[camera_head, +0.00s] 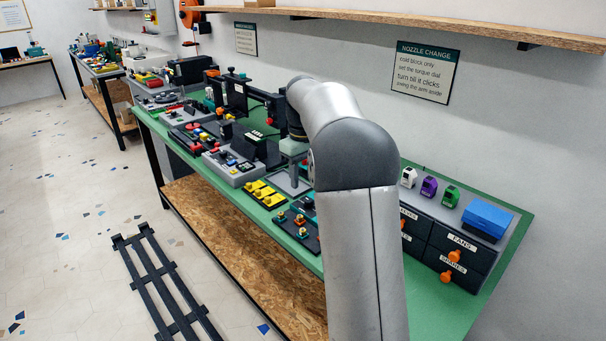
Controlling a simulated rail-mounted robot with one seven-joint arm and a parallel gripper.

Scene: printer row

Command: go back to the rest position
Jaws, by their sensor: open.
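My arm rises through the middle of the head view, bends at a dark grey elbow and points down over the green-topped bench (440,315). My gripper (294,168) is at its lower end, small and partly hidden by my own arm. It is open, pointing down above a grey plate (276,181) on the bench. I cannot tell whether it touches anything there, and I see nothing held in it.
Yellow parts (264,193) and a dark tray of small parts (297,229) lie near the gripper. A drawer unit (478,262) with a blue box (487,220) on top stands at right. A wooden shelf (400,18) runs above. A dark rail (165,285) lies on the floor.

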